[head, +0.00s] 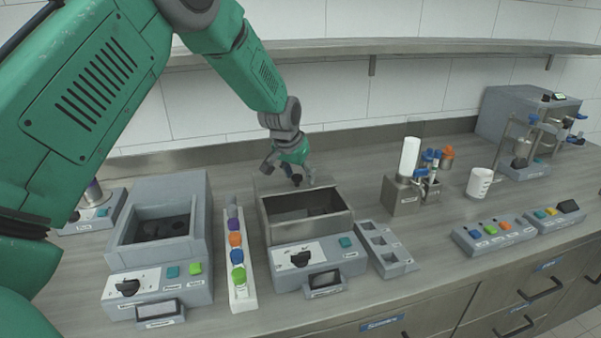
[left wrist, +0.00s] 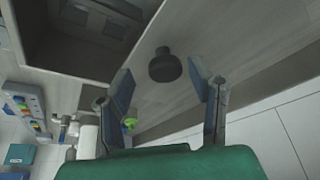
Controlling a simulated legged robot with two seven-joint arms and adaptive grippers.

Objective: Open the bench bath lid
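The bench bath (head: 320,256) stands at the middle of the bench, with a grey control front, a black dial and an open metal basin. Its inside shows uncovered, also at the top left of the left wrist view (left wrist: 55,40). A grey lid panel (head: 264,184) appears raised behind the basin, partly hidden by my gripper. In the left wrist view a round black knob (left wrist: 165,66) sits on a grey surface. My left gripper (head: 296,180) is at the basin's back edge. Its fingers are apart, with the knob seen between and beyond the tips; contact is not visible. My right gripper is out of view.
A second bath-like device (head: 158,285) stands left. A rack of coloured caps (head: 240,290) and an empty grey rack (head: 388,250) flank the bench bath closely. A bottle stand (head: 404,198), white mug (head: 480,183) and button boxes (head: 494,236) stand right. A shelf (head: 400,47) runs above.

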